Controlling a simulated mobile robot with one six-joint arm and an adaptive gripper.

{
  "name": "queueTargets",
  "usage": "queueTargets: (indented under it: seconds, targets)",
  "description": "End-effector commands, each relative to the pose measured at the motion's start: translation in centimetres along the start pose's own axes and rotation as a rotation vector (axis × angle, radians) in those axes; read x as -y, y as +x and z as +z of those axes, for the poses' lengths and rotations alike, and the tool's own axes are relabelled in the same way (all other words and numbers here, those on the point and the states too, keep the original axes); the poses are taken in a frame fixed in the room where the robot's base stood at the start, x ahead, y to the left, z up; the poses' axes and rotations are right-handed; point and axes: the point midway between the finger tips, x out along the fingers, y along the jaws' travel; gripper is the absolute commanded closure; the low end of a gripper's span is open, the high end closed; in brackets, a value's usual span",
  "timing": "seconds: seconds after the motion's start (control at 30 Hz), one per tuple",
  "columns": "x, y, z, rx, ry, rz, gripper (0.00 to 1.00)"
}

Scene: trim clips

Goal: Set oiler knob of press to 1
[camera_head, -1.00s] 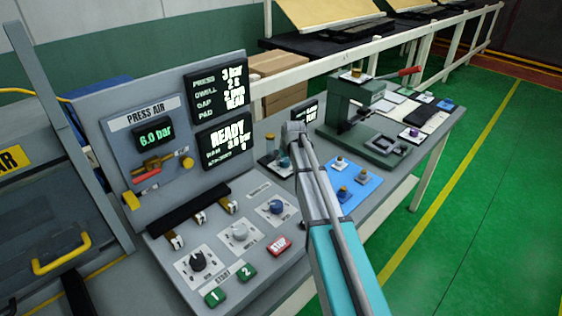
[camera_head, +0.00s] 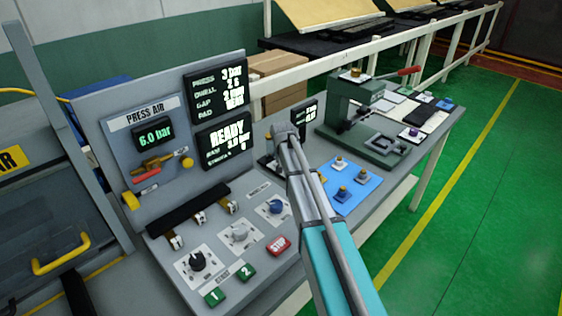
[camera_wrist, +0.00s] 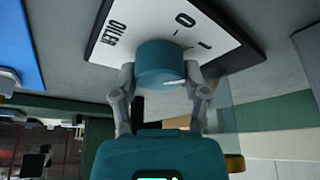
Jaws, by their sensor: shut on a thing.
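The oiler knob (camera_wrist: 160,60) is a round teal knob on a white plate (camera_wrist: 125,22) marked OILER, with 0 and 1 printed beside it. A pale line shows on the knob's lower right edge in the wrist view; I cannot tell exactly which mark the knob is set to. My gripper (camera_wrist: 161,82) is shut on the knob, one finger on each side. In the head view my arm hides the knob and the fingers.
The press panel has three more knobs, black (camera_head: 197,261), grey (camera_head: 240,232) and blue (camera_head: 275,206), and a red STOP button (camera_head: 278,246). A blue mat (camera_head: 347,202) with small parts and a green press (camera_head: 340,110) stand to the right.

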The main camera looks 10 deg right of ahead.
Motion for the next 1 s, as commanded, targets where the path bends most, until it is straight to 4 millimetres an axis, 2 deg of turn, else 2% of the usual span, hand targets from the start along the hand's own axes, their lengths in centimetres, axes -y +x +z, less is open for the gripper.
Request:
queueTargets:
  seconds: [0.23, 0.27, 0.43, 1.0]
  targets:
    - [-0.09, -0.08, 0.41, 0.010, 0.000, 0.002, 0.89]
    - [-0.08, -0.08, 0.41, 0.010, 0.000, 0.002, 0.39]
    - [-0.06, -0.05, 0.30, 0.007, -0.001, 0.001, 0.08]
    - [0.02, -0.13, 0.05, 0.004, -0.001, 0.000, 0.07]
